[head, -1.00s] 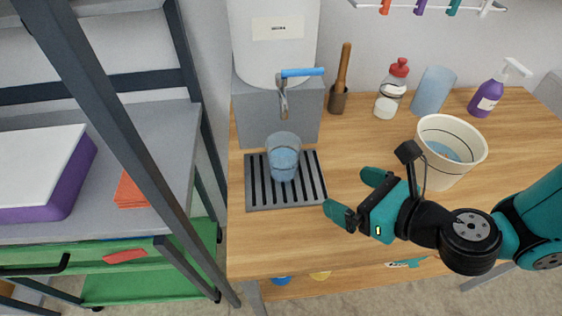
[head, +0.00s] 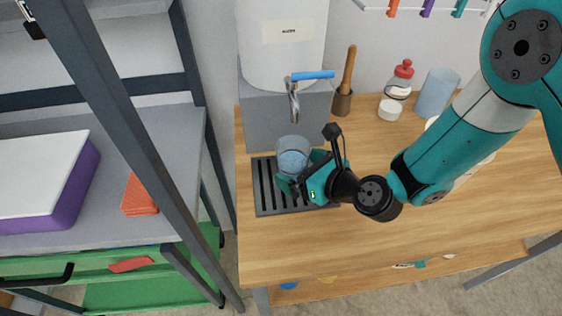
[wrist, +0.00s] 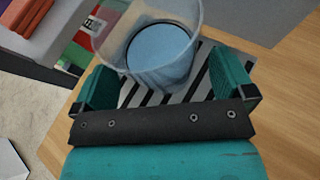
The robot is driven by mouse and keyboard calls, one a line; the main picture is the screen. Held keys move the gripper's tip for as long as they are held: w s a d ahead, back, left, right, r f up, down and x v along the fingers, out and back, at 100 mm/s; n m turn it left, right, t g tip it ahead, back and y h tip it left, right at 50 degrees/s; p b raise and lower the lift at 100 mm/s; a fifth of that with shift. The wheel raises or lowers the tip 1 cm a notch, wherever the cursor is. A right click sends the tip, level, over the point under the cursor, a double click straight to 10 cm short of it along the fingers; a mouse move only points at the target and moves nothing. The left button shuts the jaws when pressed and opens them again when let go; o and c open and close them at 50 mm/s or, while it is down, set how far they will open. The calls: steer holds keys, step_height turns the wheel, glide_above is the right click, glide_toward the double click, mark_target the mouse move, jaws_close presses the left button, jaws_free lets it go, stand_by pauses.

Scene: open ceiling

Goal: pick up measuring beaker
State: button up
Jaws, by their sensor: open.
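The measuring beaker (head: 292,157) is clear and holds blue liquid. It stands upright on the slotted drip tray (head: 266,203) under the tap (head: 294,95) of a white tank. My gripper (head: 300,177) is at the beaker's near right side in the head view. In the wrist view the beaker (wrist: 160,50) is just ahead, with the open fingers of my gripper (wrist: 163,88) to its left and right. The fingers are not closed on it. The beaker's lower part is partly hidden by my gripper in the head view.
A pestle in a mortar (head: 342,102), a red-capped bottle (head: 400,80), and a blue tumbler (head: 437,92) stand at the back of the wooden table (head: 330,255). My arm mostly hides a white bucket. A metal shelf rack (head: 128,105) stands at left. The front table area is clear.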

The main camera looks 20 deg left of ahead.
steer(key=shift+w+a+f, duration=0.1)
steer(key=shift+a+f, duration=0.1)
steer(key=shift+a, duration=0.15)
steer(key=c, duration=1.1)
steer(key=shift+c, duration=0.2)
steer(key=shift+r, duration=0.15)
